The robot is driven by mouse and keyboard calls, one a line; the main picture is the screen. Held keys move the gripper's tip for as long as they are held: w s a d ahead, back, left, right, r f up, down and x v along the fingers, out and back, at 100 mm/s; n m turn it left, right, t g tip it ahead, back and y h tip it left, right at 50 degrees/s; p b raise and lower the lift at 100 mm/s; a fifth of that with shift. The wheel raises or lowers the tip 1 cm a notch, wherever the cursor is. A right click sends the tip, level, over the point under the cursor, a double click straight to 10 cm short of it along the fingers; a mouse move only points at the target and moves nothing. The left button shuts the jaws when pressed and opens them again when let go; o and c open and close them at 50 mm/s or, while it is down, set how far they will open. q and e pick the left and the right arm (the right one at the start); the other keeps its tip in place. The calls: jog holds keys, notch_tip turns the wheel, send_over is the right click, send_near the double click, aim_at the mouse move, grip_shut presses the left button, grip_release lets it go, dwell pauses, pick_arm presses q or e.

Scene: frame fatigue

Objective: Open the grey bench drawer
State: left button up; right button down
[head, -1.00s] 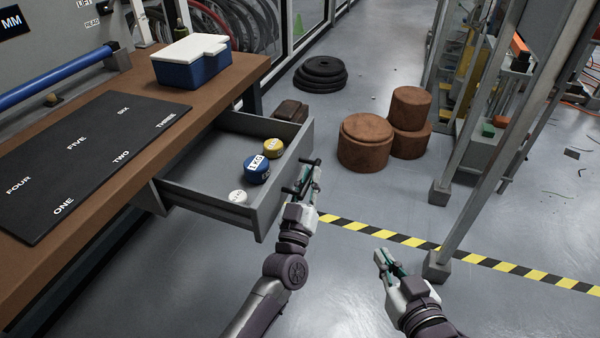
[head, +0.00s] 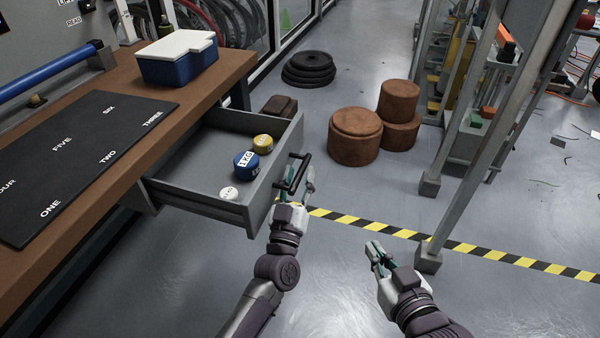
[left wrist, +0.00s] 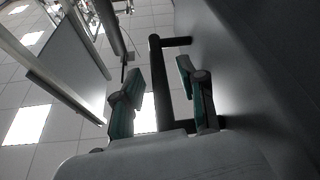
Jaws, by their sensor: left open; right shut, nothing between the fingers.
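The grey bench drawer (head: 215,165) stands well out from under the brown bench top. Its black bar handle (head: 303,166) is on the front panel; it also shows in the left wrist view (left wrist: 159,85). My left gripper (head: 295,188) is at the handle. In the left wrist view its open fingers (left wrist: 160,95) are on either side of the handle bar, with gaps beside it. The drawer holds a yellow weight (head: 263,142), a blue weight (head: 246,165) and a small white weight (head: 229,193). My right gripper (head: 374,256) is shut and empty over the floor, right of the drawer.
The bench top (head: 205,98) carries a black numbered mat (head: 85,150) and a blue box with a white lid (head: 178,62). Brown round blocks (head: 355,138) and stacked black discs (head: 308,68) stand beyond. A metal frame post (head: 462,140) rises at right.

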pick_arm(q)
jog(key=v, duration=1.1)
jog(key=shift+f, duration=0.1)
